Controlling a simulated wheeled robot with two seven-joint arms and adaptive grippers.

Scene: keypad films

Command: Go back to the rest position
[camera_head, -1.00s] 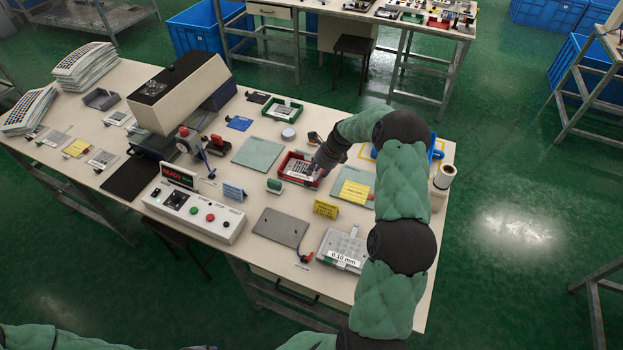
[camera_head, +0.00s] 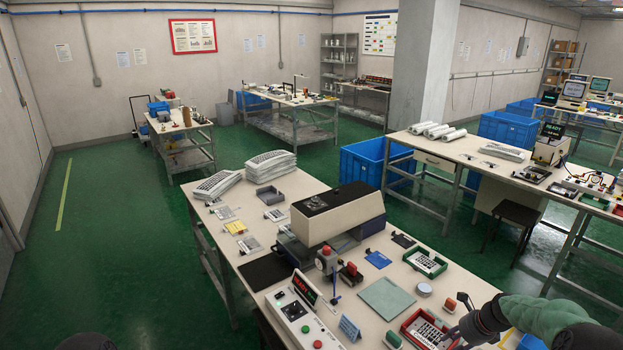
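My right arm comes in at the bottom right, covered in green. Its dark gripper (camera_head: 456,334) points down and left at the right edge of a red tray (camera_head: 412,320) holding a keypad film (camera_head: 428,330). The fingertips are small and partly hidden, so I cannot tell whether they are open or shut, or touch the film. My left gripper is out of view; only a dark rounded part, likely mine, shows at the bottom left edge.
The workbench (camera_head: 225,215) carries a beige press (camera_head: 335,215), a control box (camera_head: 300,318), a green tray (camera_head: 427,263) and stacked keypad sheets (camera_head: 270,165). Blue crates (camera_head: 362,165) and another bench (camera_head: 455,150) stand behind. The green floor at left is clear.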

